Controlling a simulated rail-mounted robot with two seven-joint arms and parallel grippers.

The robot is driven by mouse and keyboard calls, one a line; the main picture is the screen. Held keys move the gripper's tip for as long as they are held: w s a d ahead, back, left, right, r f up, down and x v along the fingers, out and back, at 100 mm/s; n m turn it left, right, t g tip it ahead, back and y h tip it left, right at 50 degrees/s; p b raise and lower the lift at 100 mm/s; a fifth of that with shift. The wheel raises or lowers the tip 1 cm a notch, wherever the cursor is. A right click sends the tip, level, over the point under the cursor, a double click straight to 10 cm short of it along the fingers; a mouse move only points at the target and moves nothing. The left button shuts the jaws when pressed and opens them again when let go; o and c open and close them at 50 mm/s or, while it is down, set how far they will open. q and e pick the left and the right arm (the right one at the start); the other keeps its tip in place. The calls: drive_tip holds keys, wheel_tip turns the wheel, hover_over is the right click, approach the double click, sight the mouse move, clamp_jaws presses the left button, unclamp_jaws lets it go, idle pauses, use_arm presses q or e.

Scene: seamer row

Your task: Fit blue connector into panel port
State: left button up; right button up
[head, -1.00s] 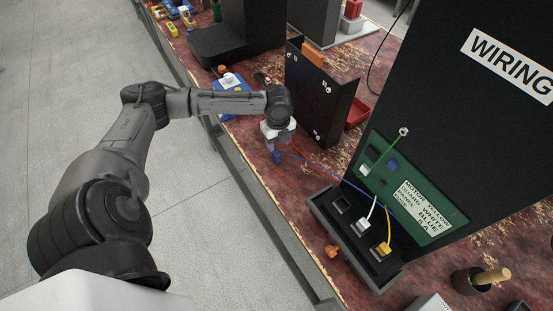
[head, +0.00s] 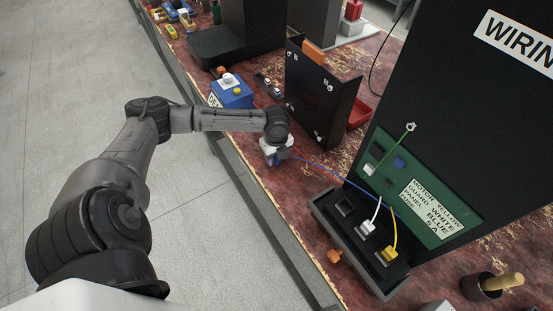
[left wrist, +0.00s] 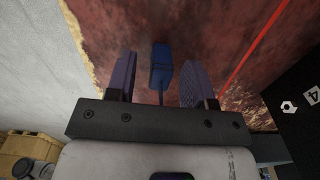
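The blue connector (left wrist: 161,66) shows in the left wrist view between the two fingers of my left gripper (left wrist: 158,78), with a gap on both sides. The gripper is open. In the head view my left gripper (head: 278,157) is low near the table's front edge and mostly hides the connector. A blue cable (head: 330,171) runs from there to the green panel (head: 447,212). At the panel's foot is a port block (head: 324,212) with a dark empty port (head: 345,208), a white plug (head: 367,228) and a yellow plug (head: 389,254). My right gripper is not in view.
A black bracket plate (head: 318,95) stands behind my left gripper. An orange piece (head: 335,256) lies before the port block. A wooden-handled tool (head: 500,281) stands at right. A red cable (left wrist: 258,52) passes right of the fingers.

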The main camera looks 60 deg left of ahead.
use_arm(q)
clamp_jaws()
drive_tip(key=shift+r, duration=0.15)
